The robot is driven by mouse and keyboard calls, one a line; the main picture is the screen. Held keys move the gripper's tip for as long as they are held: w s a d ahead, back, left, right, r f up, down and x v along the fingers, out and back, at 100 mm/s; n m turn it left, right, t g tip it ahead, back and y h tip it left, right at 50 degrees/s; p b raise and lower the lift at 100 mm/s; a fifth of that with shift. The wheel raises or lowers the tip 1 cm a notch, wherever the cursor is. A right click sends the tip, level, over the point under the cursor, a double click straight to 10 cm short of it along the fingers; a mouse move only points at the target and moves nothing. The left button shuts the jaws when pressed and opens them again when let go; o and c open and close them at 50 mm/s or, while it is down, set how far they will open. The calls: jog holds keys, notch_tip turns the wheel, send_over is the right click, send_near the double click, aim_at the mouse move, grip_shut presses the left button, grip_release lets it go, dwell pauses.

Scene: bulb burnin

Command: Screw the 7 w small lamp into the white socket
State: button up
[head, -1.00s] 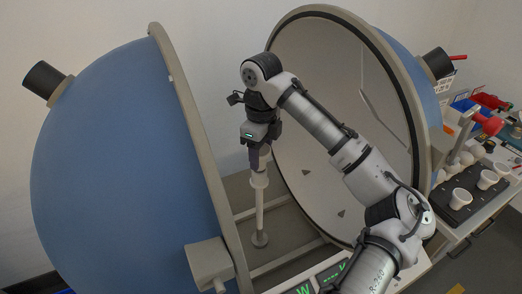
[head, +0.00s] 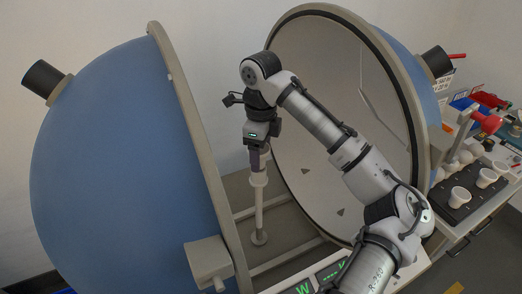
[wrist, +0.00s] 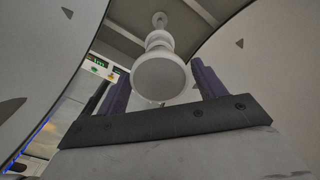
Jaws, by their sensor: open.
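The white socket (head: 259,179) tops a thin white post that stands upright between the two halves of the open sphere. A white lamp (head: 265,158) sits upright at the top of the socket. In the wrist view the lamp's round white face (wrist: 160,76) fills the middle, with the post and its round foot beyond. My gripper (head: 255,160) points down over the lamp. Its purple fingers (wrist: 163,90) are open, one on each side of the lamp, with a gap showing at least on the right. The lamp's base is hidden, and no wattage mark is readable.
The blue sphere half (head: 120,170) stands close on the left, and the white-lined half (head: 330,130) rises behind my arm. A dark tray (head: 460,205) with several white lamps lies on the bench at right. A green-lit display (head: 305,287) is at the bottom.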

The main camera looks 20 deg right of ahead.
jog(key=n, duration=0.5)
jog(key=shift+w, duration=0.2)
jog(key=n, duration=0.5)
jog(key=shift+w, duration=0.15)
jog(key=n, duration=0.5)
jog(key=shift+w, duration=0.15)
jog(key=n, duration=0.5)
jog(key=shift+w, duration=0.15)
